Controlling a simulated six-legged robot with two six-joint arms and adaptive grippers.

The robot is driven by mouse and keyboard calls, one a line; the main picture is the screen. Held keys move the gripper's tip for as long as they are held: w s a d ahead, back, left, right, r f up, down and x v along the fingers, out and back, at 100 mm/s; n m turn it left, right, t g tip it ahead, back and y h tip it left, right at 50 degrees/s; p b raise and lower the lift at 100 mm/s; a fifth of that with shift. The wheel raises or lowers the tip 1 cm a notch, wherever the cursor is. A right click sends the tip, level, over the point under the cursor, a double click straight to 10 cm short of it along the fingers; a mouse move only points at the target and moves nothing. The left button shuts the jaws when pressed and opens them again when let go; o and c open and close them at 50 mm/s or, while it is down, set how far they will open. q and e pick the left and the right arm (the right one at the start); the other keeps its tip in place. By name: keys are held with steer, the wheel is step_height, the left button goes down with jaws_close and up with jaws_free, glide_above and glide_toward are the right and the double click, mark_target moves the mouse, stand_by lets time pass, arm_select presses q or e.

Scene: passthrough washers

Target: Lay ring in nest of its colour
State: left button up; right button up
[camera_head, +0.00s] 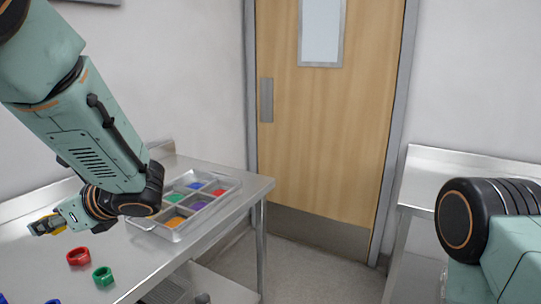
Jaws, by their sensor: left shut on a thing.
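My left gripper (46,225) is shut on a small yellow-orange thing (40,228), likely a ring, though its shape is mostly hidden by the fingers. It is above the left table, left of the divided tray (152,228). The tray's compartments show colour patches: a green nest (175,197), a blue nest (195,185), a red nest (219,192), an orange nest (174,222) and a purple nest (198,205). A red ring (78,257) and a green ring (102,276) lie on the table. My right gripper is out of view.
The steel table (222,201) holds the tray near its right end. Blue pieces (53,301) are cut off at the lower left edge. A wooden door (325,120) stands behind. Another steel table (425,168) is at the right, partly behind my right arm.

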arm_select(q)
steer(key=s+d+f+n+g, duration=0.55)
steer(key=s+f+g, duration=0.2)
steer(key=f, duration=0.25)
steer(key=s+d+f+n+g+h+b, duration=0.1)
steer(key=s+d+f+n+g+h, duration=0.25)
steer(key=d+n+h, duration=0.5)
steer(key=s+d+f+n+g+h+b, duration=0.2)
steer(key=d+f+n+g+h, duration=0.2)
steer(key=d+n+h, duration=0.45)
steer(key=w+d+f+n+t+h+b, duration=0.15)
steer(key=w+d+n+t+h, duration=0.3)
steer(key=n+t+h, duration=0.7)
steer(key=w+a+f+n+t+y+b, duration=0.2)
steer(key=a+f+n+t+y+b, duration=0.2)
steer(key=n+t, duration=0.5)
step_height(320, 180, down, 2)
steer(key=shift+w+a+f+n+b, duration=0.2)
steer(key=shift+w+a+n+b, duration=0.1)
steer(key=shift+n+b, duration=0.5)
steer(key=shift+s+t+y, duration=0.15)
steer(key=shift+t+y, duration=0.1)
